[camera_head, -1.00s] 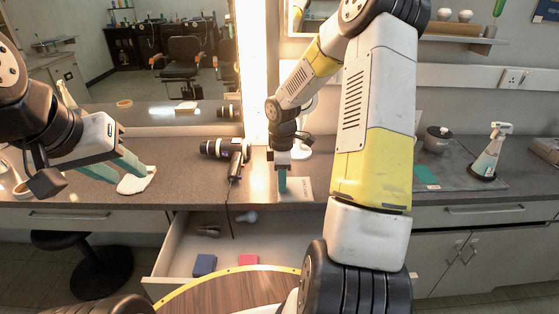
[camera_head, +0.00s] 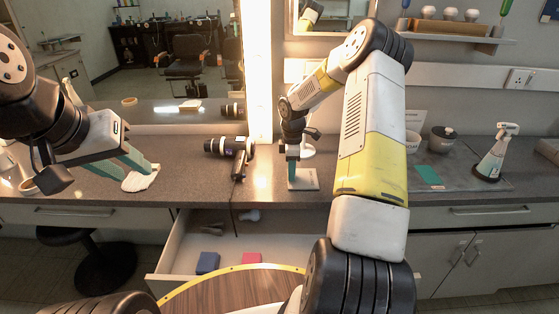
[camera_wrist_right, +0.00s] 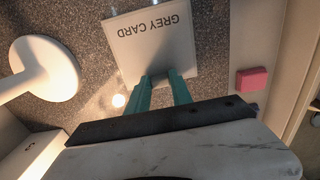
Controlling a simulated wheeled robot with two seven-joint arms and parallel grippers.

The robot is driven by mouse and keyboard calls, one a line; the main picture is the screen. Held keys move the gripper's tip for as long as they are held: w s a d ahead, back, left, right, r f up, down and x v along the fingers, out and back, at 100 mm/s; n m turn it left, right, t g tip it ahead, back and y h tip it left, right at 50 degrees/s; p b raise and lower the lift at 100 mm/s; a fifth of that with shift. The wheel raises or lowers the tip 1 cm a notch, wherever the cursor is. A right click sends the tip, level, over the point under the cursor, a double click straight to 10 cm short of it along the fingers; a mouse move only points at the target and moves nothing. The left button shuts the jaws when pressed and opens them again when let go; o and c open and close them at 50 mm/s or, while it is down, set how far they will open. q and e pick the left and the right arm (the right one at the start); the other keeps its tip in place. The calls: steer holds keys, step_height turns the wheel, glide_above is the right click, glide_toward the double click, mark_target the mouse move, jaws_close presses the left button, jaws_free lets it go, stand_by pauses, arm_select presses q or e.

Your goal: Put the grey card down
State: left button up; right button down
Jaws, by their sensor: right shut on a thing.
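The grey card (camera_head: 306,181), a pale square lettered "GREY CARD", is at the counter beneath my right gripper (camera_head: 291,172). In the right wrist view the card (camera_wrist_right: 150,42) extends out beyond the teal fingertips of my right gripper (camera_wrist_right: 162,84), which is shut on its near edge. The card looks about level with the counter; I cannot tell whether it touches it. My left gripper (camera_head: 136,172) has its teal fingers apart, over the counter by a white cloth (camera_head: 142,179).
A white round base (camera_wrist_right: 45,70) stands beside the card. A hair dryer (camera_head: 230,148) lies to the left. The open drawer (camera_head: 185,245) below holds a blue block (camera_head: 207,262) and a red block (camera_head: 251,258). A spray bottle (camera_head: 493,155) stands on the right mat.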

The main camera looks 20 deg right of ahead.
steer(key=shift+f, duration=0.1)
steer(key=c, duration=1.1)
jaws_free()
steer(key=shift+c, duration=0.2)
